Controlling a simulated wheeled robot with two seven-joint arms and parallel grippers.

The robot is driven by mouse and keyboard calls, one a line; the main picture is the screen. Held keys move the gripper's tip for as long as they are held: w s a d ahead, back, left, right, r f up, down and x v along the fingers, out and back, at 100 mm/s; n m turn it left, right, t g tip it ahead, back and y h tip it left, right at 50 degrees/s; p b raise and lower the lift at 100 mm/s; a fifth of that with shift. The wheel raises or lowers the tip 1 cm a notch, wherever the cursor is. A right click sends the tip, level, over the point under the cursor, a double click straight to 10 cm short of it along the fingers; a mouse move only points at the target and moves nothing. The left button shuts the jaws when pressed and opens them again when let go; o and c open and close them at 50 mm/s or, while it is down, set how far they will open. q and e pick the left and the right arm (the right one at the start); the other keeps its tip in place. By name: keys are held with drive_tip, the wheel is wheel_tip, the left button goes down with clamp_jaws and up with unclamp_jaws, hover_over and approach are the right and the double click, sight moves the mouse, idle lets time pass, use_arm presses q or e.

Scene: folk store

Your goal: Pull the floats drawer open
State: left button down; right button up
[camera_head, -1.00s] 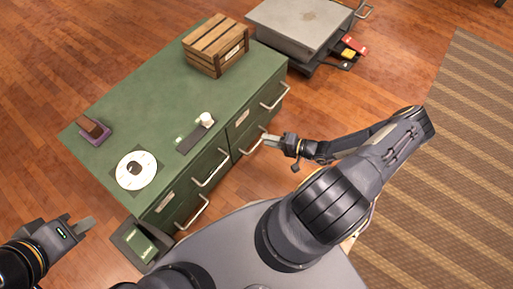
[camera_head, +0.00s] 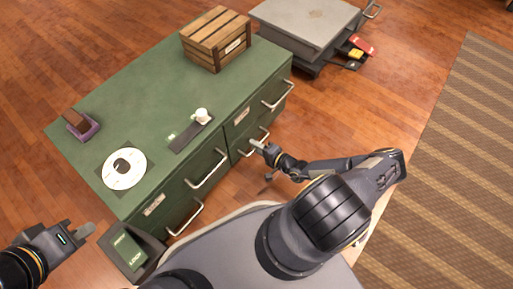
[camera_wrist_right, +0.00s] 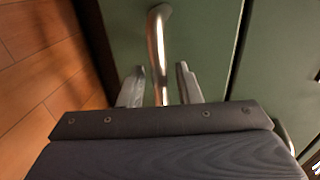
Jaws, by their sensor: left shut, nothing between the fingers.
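A green cabinet (camera_head: 105,170) has several drawers with pale bar handles on its front; its small labels are too blurred to read, so I cannot tell which is the floats drawer. My right gripper (camera_head: 258,145) is at the lower right drawer handle (camera_head: 265,134). In the right wrist view, the handle (camera_wrist_right: 157,50) stands between the two spread fingers of the gripper (camera_wrist_right: 160,88), with gaps visible on both sides. The drawers look closed. My left gripper (camera_head: 86,230) is shut and empty, left of the cabinet, over the floor.
On the cabinet top are a wooden crate (camera_head: 217,42), a white disc (camera_head: 112,180), a purple-based block (camera_head: 89,132) and a dark strip with a white knob (camera_head: 202,115). A dark bin (camera_head: 108,240) stands by the front left corner. A grey platform (camera_head: 300,30) is behind right.

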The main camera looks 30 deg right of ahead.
drive_tip(key=shift+c, duration=0.4)
clamp_jaws()
use_arm(q)
drive_tip(key=shift+r, duration=0.1)
use_arm(e)
drive_tip(key=shift+s, duration=0.1)
